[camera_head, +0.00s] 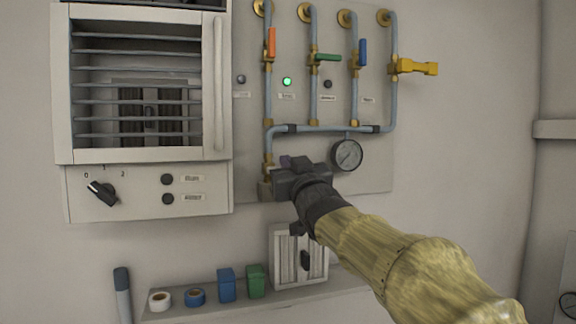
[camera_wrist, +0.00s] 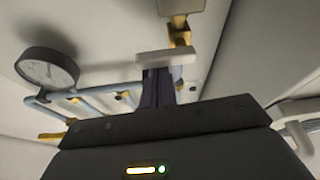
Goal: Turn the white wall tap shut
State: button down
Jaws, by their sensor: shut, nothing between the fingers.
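The white tap handle (camera_wrist: 166,57) shows in the wrist view as a short pale bar across a brass fitting (camera_wrist: 180,38) on the pipe. My gripper's dark fingers (camera_wrist: 157,88) are closed together right at the handle's near side; whether they touch it I cannot tell. In the head view my gripper (camera_head: 288,164) is at the lower end of the left pipe, left of the pressure gauge, and covers the tap there. The gripper is shut with nothing held.
The pressure gauge (camera_head: 347,155) hangs close right of my gripper. Orange (camera_head: 271,42), green (camera_head: 327,58), blue (camera_head: 363,52) and yellow (camera_head: 417,67) handles sit higher on the pipes. A louvred cabinet (camera_head: 216,90) is at left; a shelf (camera_head: 180,314) with small items lies below.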

notch_tip(320, 180, up, 4)
jog(key=p, duration=0.3)
jog(key=b+v, duration=0.4)
jog(key=v, duration=0.6)
jog(key=shift+a+f, duration=0.15)
jog(key=shift+f, duration=0.05)
jog(key=d+f+m+g+h+p, duration=0.1)
jog(key=d+f+m+g+h, duration=0.2)
jog(key=f, duration=1.2)
jog(key=d+f+m+g+h+p, duration=0.1)
jog(key=d+f+g+h, duration=0.3)
jog(key=f, duration=1.1)
jog(key=s+d+f+g+p, duration=0.1)
jog(key=s+d+f+g, duration=0.2)
jog(key=s+f, duration=0.6)
jog(key=s+d+f+m+g+p, duration=0.1)
jog(key=s+d+f+g, duration=0.2)
jog(key=s+f+g, duration=0.4)
jog(key=s+f, duration=0.3)
jog(key=shift+s+g, duration=0.2)
jog(key=shift+g, duration=0.2)
